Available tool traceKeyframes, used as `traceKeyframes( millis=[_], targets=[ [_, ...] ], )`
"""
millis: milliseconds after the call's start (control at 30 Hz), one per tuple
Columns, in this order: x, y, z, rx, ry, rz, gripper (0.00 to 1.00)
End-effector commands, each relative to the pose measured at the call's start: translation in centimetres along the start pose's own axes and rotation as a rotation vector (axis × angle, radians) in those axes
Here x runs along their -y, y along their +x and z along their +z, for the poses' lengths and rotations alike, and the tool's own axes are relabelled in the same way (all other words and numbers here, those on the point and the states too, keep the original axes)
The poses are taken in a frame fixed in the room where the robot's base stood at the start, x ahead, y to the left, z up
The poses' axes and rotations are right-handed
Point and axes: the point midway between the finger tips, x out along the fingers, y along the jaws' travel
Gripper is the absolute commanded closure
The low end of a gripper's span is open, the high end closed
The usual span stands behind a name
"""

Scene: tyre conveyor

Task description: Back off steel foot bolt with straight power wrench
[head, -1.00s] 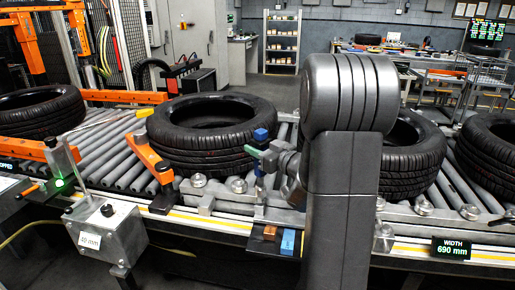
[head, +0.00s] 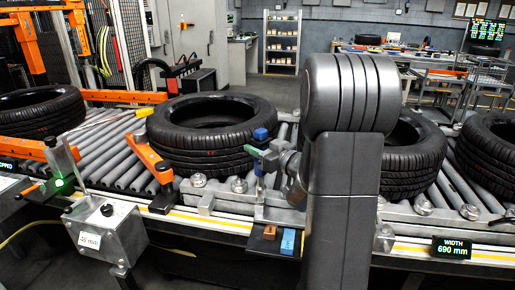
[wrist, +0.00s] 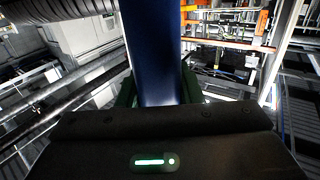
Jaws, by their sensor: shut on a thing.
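My gripper (head: 262,154), with green fingers, is shut on a straight blue tool (head: 261,135), which I take to be the power wrench. The wrench stands upright in front of the middle-left tyre, at the near rail of the conveyor. In the wrist view the wrench (wrist: 157,60) is a dark blue shaft between the green fingers. Steel bolts (head: 239,185) sit in a row along the near rail. The wrench's lower end is down by this rail. I cannot tell whether it sits on a bolt, and the wrist view hides its tip.
Tyres lie on the roller conveyor, one (head: 210,135) right behind the wrench. An orange guide arm (head: 150,155) is left of it. A blue block (head: 288,242) and a brown block (head: 268,233) lie below the rail. A grey box (head: 108,225) stands front left. My arm hides part of the right side.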

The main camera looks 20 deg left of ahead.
Motion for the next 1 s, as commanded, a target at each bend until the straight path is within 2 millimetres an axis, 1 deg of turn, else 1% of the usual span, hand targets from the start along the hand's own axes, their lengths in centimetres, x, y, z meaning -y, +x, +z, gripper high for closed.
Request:
traceKeyframes(
  millis=[300, 1000],
  targets=[
    [0.0, 0.0, -0.1, -0.004, -0.002, 0.000, 0.95],
    [0.0, 0.0, 0.8, -0.003, -0.001, 0.000, 0.95]
  ],
)
